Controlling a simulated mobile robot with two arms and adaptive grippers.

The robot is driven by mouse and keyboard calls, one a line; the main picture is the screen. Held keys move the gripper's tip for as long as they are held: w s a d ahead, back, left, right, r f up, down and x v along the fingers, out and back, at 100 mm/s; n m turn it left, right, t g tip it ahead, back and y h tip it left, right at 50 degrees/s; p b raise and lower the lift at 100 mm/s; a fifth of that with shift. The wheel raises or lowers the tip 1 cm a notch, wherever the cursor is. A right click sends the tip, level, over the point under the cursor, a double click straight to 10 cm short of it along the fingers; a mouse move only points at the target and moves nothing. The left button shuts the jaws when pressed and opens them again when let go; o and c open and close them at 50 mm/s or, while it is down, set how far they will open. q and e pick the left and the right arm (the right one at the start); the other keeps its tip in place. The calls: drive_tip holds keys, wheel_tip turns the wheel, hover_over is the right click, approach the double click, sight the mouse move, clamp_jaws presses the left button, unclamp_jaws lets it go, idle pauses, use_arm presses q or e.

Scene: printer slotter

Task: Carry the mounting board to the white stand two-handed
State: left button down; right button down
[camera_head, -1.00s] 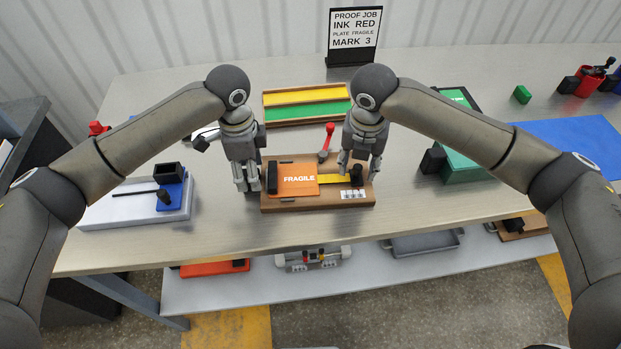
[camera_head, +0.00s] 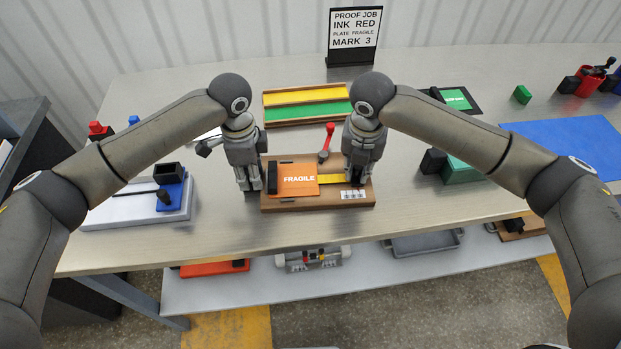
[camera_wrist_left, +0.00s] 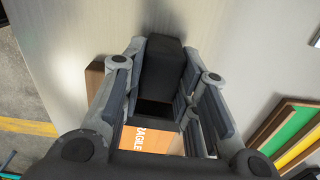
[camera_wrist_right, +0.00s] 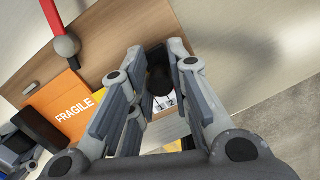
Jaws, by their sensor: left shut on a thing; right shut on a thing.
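The mounting board (camera_head: 318,206) is a brown wooden board lying flat on the table in the head view. It carries an orange FRAGILE plate (camera_head: 298,190), a yellow strip (camera_head: 335,189) and white number tiles (camera_head: 353,194). My left gripper (camera_head: 250,187) is at the board's left end, shut on a black block (camera_wrist_left: 165,70). My right gripper (camera_head: 358,178) is over the right end, shut on a black post (camera_wrist_right: 159,78), mostly hidden by the fingers. The likely white stand (camera_head: 125,213) is a low white slab at the left, with a blue holder (camera_head: 172,189) on it.
A red-handled lever (camera_head: 327,143) is at the board's back edge. A tray with yellow and green strips (camera_head: 305,105) lies behind. A green box (camera_head: 462,172) stands to the right. The table's front edge is near the board; bare table separates board and slab.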

drive_tip(key=shift+r, duration=0.15)
